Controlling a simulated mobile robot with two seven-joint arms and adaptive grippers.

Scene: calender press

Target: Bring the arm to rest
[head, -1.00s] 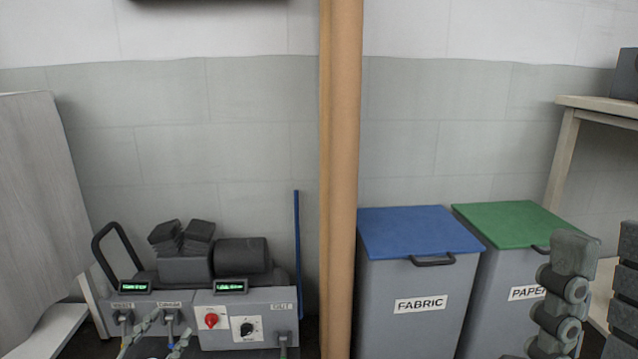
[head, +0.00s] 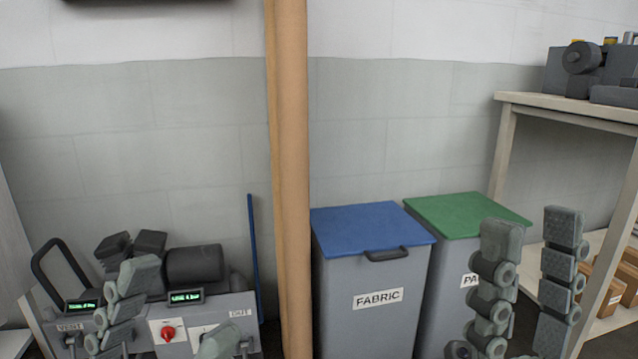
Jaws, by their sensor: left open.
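My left gripper (head: 180,312) is at the lower left of the head view, its two fingers spread and nothing between them. It overlaps the front of a grey press machine (head: 181,345) with a red knob and small green displays; I cannot tell if it touches it. My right gripper (head: 533,235) is at the lower right, fingers pointing up, apart, with nothing between them. It stands in front of the grey bin with the green lid (head: 455,214) and the wooden bench. Both arms behind the grippers are mostly out of view.
A brown pillar (head: 291,170) stands between the machine and a grey FABRIC bin with a blue lid (head: 372,226). A wooden bench (head: 570,108) at the right carries grey machinery (head: 590,70). Cardboard boxes (head: 612,297) sit on its lower shelf.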

